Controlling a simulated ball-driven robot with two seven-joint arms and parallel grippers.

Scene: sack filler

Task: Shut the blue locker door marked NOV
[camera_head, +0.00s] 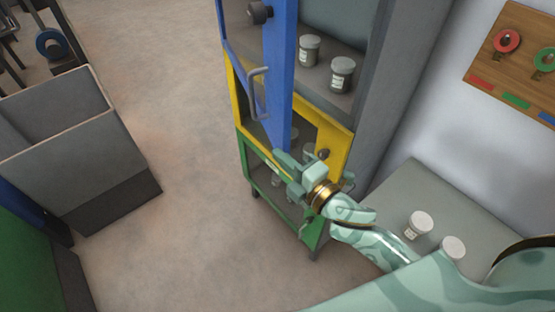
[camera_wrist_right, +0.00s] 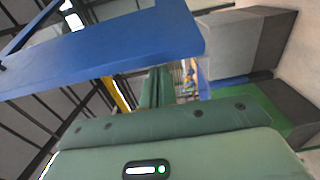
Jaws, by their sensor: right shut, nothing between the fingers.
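The blue locker door (camera_head: 279,75) stands open at the top of the locker, swung out from the compartment. It has a grey bar handle (camera_head: 258,95) and a dark round knob (camera_head: 260,12). No NOV marking can be read. My right gripper (camera_head: 286,170) is shut and empty, just below the door's lower corner, in front of the yellow and green sections. In the right wrist view the blue door (camera_wrist_right: 110,48) crosses the upper left, close beyond my gripper's fingers (camera_wrist_right: 158,88). I cannot tell whether they touch. My left gripper is not in view.
Lidded jars (camera_head: 342,74) stand inside the open blue compartment. The yellow frame (camera_head: 335,140) and green frame (camera_head: 313,230) lie below it. A grey bench (camera_head: 400,190) with two jars is at right. Grey bins (camera_head: 75,150) stand at left; the floor between is clear.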

